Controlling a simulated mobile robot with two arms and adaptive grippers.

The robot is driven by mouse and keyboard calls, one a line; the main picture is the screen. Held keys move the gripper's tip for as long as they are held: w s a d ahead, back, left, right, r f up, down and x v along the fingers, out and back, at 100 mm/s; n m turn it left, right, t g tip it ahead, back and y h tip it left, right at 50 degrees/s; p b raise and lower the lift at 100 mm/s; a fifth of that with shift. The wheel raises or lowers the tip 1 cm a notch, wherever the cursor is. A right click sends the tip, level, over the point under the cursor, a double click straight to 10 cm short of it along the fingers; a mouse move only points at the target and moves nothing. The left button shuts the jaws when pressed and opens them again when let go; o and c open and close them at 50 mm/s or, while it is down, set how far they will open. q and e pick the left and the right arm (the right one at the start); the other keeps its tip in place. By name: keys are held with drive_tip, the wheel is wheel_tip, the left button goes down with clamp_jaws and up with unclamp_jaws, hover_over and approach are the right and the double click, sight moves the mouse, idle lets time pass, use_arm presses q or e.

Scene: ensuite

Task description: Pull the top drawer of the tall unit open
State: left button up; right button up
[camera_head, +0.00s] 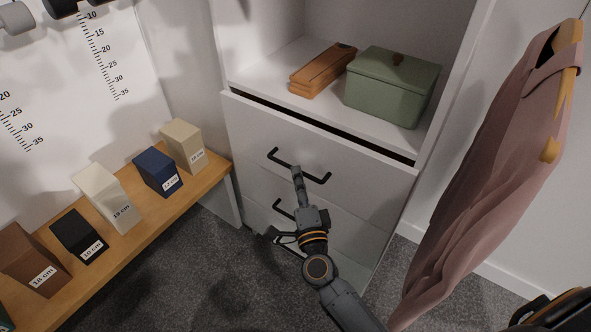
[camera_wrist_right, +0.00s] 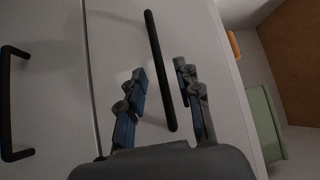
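The tall unit (camera_head: 228,60) is white, with an open shelf above its drawers. Its top drawer (camera_head: 365,176) has a pale front and a black bar handle (camera_head: 314,178). A dark gap runs along the front's top edge; I cannot tell whether the drawer is slightly out. My right gripper (camera_head: 297,173) reaches the middle of this handle. In the right wrist view, the handle (camera_wrist_right: 151,35) passes between the two spread fingers of my right gripper (camera_wrist_right: 160,70), with space seen on both sides.
A green lidded box (camera_head: 385,95) and a brown wooden item (camera_head: 318,75) sit on the shelf. A lower drawer handle (camera_head: 282,209) shows below. A wooden bench (camera_head: 140,243) with several labelled blocks stands left. A pink garment (camera_head: 480,190) hangs right.

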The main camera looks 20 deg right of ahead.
drive_tip(key=shift+w+d+r, duration=0.1)
drive_tip(key=shift+w+r, duration=0.05)
drive_tip(key=shift+w, duration=0.75)
drive_tip(key=shift+w+d+r, duration=0.1)
drive_tip(key=shift+w, duration=0.8)
clamp_jaws()
